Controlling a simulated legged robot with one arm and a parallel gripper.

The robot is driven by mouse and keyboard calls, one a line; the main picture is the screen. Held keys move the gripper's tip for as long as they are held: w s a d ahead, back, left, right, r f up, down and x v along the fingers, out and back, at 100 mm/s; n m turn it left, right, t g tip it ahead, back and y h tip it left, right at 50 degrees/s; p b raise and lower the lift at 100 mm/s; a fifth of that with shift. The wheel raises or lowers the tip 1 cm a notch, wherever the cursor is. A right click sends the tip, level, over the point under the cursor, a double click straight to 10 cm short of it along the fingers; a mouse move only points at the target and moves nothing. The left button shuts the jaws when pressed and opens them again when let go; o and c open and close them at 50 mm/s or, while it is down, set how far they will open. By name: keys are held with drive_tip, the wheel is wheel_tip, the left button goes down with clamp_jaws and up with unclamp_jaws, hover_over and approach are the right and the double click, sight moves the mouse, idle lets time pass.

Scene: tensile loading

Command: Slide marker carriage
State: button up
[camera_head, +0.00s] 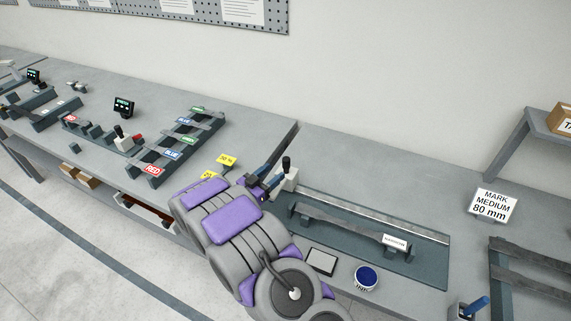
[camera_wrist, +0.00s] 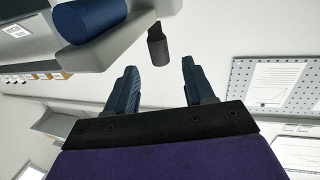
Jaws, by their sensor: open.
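The marker carriage (camera_head: 289,180) is a pale block with an upright black knob (camera_head: 286,163). It stands at the left end of a light metal rail (camera_head: 360,215) in the head view. My gripper (camera_head: 268,176) is just left of the carriage, pointing toward it. In the wrist view my gripper (camera_wrist: 159,66) is open, with its two dark blue fingers apart. The black knob (camera_wrist: 157,45) lies just beyond the fingertips, roughly centred between them. I see no contact with it. A flat grey dogbone specimen (camera_head: 345,226) lies along the rail on a dark plate, with a white label at its right.
A blue ink pad (camera_head: 367,277) and a small grey pad (camera_head: 321,261) sit in front of the plate. A sign (camera_head: 493,206) reading "MARK MEDIUM 80 mm" stands at right. A colour-labelled rack (camera_head: 177,146) is at left. The wall is behind the bench.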

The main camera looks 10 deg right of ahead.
sight(286, 162)
drive_tip(key=b+x, duration=0.1)
drive_tip(key=x, duration=0.6)
drive_tip(key=shift+w+d, duration=0.2)
drive_tip(key=shift+d, duration=0.05)
drive_tip(key=shift+c, duration=0.5)
clamp_jaws()
